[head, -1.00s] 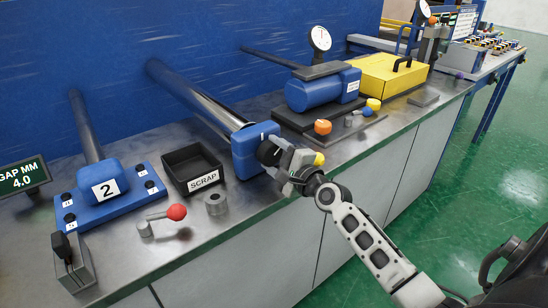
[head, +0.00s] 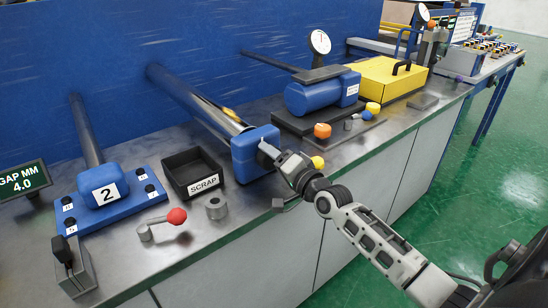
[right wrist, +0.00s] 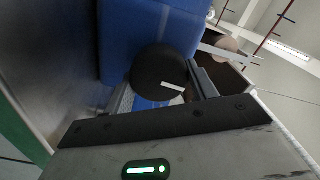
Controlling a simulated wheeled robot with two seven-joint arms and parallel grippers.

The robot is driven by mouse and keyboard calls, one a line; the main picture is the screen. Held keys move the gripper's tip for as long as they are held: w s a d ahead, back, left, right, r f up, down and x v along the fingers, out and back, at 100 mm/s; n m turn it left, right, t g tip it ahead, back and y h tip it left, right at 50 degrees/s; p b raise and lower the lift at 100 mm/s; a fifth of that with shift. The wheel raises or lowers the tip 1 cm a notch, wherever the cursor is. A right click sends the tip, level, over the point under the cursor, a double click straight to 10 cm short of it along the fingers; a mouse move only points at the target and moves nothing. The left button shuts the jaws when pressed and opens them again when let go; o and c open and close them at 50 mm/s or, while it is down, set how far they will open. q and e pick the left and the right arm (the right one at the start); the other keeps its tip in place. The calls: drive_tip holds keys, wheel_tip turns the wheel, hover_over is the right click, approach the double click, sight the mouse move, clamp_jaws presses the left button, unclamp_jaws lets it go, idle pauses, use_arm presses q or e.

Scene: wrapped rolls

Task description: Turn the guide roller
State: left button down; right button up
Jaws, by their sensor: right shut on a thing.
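The guide roller (head: 193,100) is a long metal cylinder running from the back panel to a blue block (head: 242,160). A black round knob (right wrist: 158,72) with a white mark sits on the blue block's front, shown in the right wrist view. My right gripper (head: 268,153) is at the front of this block and shut on the knob. In the head view the gripper hides the knob. A yellow patch (head: 231,113) shows near the roller's front end. My left gripper is not in view.
A black scrap bin (head: 190,163), a red-knobbed lever (head: 176,216) and a small metal cylinder (head: 216,207) stand left of the block. Blue unit 2 (head: 103,180) is farther left. A yellow knob (head: 318,162) and an orange knob (head: 322,130) are close right of my gripper.

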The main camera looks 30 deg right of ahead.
drive_tip(key=shift+n, duration=0.5)
drive_tip(key=o, duration=1)
drive_tip(key=s+d+b, duration=0.1)
drive_tip(key=s, duration=1.5)
